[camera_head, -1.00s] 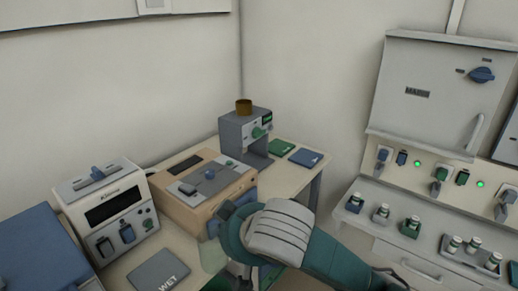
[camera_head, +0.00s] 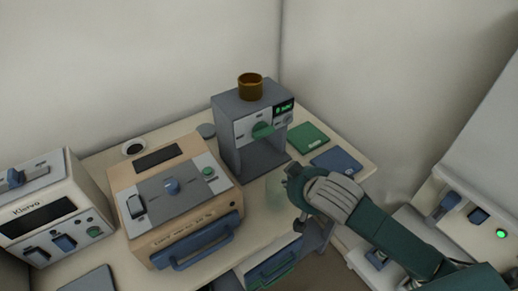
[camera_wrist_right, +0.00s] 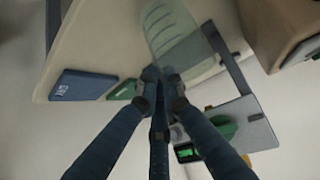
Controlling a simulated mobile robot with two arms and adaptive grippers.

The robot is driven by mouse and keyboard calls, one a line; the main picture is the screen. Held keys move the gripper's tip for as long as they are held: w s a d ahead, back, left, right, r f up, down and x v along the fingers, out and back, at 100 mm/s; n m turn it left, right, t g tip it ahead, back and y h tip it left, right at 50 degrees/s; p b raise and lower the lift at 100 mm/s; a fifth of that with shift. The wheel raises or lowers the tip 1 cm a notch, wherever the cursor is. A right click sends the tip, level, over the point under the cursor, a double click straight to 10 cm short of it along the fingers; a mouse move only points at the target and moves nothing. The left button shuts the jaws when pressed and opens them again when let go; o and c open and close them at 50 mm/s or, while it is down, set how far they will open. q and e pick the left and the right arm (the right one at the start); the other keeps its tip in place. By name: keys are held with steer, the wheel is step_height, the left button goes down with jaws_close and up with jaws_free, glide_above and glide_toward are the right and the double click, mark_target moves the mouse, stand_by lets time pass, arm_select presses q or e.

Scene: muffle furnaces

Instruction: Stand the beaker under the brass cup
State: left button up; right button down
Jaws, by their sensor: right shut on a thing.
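The brass cup (camera_head: 250,88) sits on top of a grey dispenser unit (camera_head: 234,148) with a green knob and an open bay below its head. My right gripper (camera_head: 291,185) is shut on the clear, faintly green beaker (camera_head: 273,191), just in front and to the right of the bay. The beaker is hard to make out in the head view. The dispenser also shows there, at lower right (camera_wrist_right: 255,132). My left gripper is not in view.
A beige box furnace (camera_head: 172,205) with a blue handle stands left of the dispenser, and a white unit (camera_head: 50,210) further left. A green pad (camera_head: 308,138) and a blue pad (camera_head: 336,161) lie right of the bay. A second bench is at the right.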

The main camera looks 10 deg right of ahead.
steer(key=w+p, duration=0.1)
steer(key=w, duration=0.5)
steer(key=w+p, duration=0.2)
steer(key=w, duration=0.4)
steer(key=w+f+p, duration=0.1)
steer(key=w, duration=0.4)
steer(key=shift+w+a+f+p, duration=0.1)
steer(key=shift+w+a+p, duration=0.2)
steer(key=shift+w, duration=0.1)
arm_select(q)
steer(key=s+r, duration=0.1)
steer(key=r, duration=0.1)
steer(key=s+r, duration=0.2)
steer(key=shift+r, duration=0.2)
arm_select(e)
steer(key=shift+s, duration=0.1)
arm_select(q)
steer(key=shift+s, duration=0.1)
arm_select(e)
steer(key=shift+f, duration=0.2)
steer(key=c, duration=2.2)
jaws_free()
